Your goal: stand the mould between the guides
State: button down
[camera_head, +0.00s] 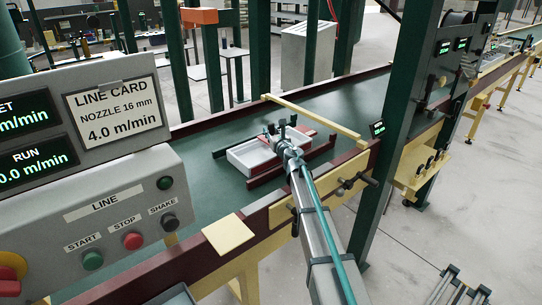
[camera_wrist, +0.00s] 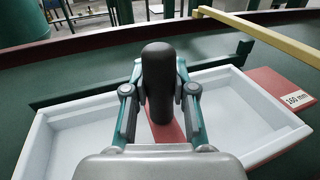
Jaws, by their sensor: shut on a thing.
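The mould (camera_head: 248,158) is a shallow white tray over the green belt, and its two ends show in the wrist view (camera_wrist: 80,138). My gripper (camera_head: 283,143) is shut on an upright black rounded handle (camera_wrist: 159,75) over the tray's middle. A dark green guide bar (camera_head: 228,150) lies on the far side of the mould. A dark red guide bar (camera_head: 265,178) lies on the near side. The mould appears to be between these bars. My gripper hides its middle, and I cannot tell whether its underside touches the belt.
A red plate marked 160 mm (camera_wrist: 285,90) lies beside the mould's right end. A pale yellow bar (camera_head: 315,120) crosses above the belt to the right. A green post (camera_head: 395,130) stands at the near edge. The belt (camera_head: 205,195) is clear to the left.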

jog(key=shift+f, duration=0.2)
jog(key=c, duration=0.9)
grip_release()
jog(key=shift+o, duration=0.5)
jog(key=shift+f, duration=0.1)
jog(key=shift+o, duration=1.3)
jog(key=v, duration=1.2)
jog(key=shift+b, duration=0.3)
